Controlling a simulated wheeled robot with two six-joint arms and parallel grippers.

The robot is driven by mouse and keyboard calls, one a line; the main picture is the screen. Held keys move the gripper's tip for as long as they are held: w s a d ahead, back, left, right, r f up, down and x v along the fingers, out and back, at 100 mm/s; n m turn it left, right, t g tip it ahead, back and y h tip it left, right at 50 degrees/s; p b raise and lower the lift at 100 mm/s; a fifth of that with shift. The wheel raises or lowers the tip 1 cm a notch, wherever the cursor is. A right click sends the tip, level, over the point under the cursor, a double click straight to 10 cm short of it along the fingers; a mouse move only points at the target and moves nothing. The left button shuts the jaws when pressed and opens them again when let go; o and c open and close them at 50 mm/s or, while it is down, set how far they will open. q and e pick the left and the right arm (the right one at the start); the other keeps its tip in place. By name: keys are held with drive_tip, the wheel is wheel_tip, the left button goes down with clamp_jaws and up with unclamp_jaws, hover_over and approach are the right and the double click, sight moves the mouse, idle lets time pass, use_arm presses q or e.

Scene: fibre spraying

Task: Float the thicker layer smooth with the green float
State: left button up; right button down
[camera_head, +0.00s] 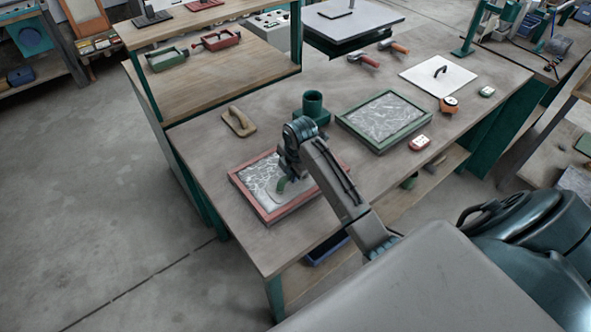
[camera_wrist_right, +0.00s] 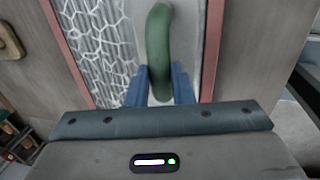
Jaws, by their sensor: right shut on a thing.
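My right gripper (camera_wrist_right: 160,78) is shut on the green handle of the float (camera_wrist_right: 157,40). In the head view the float (camera_head: 282,187) is over the red-framed tray (camera_head: 247,185), partly hidden by my arm. Its grey plate lies on or just above the tray's layer; I cannot tell which. That layer (camera_wrist_right: 104,45) shows a white web-like pattern over grey. A green-framed tray (camera_head: 340,120) farther right holds a greyer, finely streaked layer. I cannot tell which layer is thicker. My left gripper is not in view.
A wooden-handled float (camera_head: 239,121) and a green cup (camera_head: 313,105) stand behind the red tray.

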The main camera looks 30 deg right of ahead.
sight(282, 179)
drive_tip(key=shift+s+a, duration=0.1)
drive_tip(key=shift+a, duration=1.55)
drive_tip(key=shift+r, duration=3.55)
drive_tip(key=shift+d, duration=0.1)
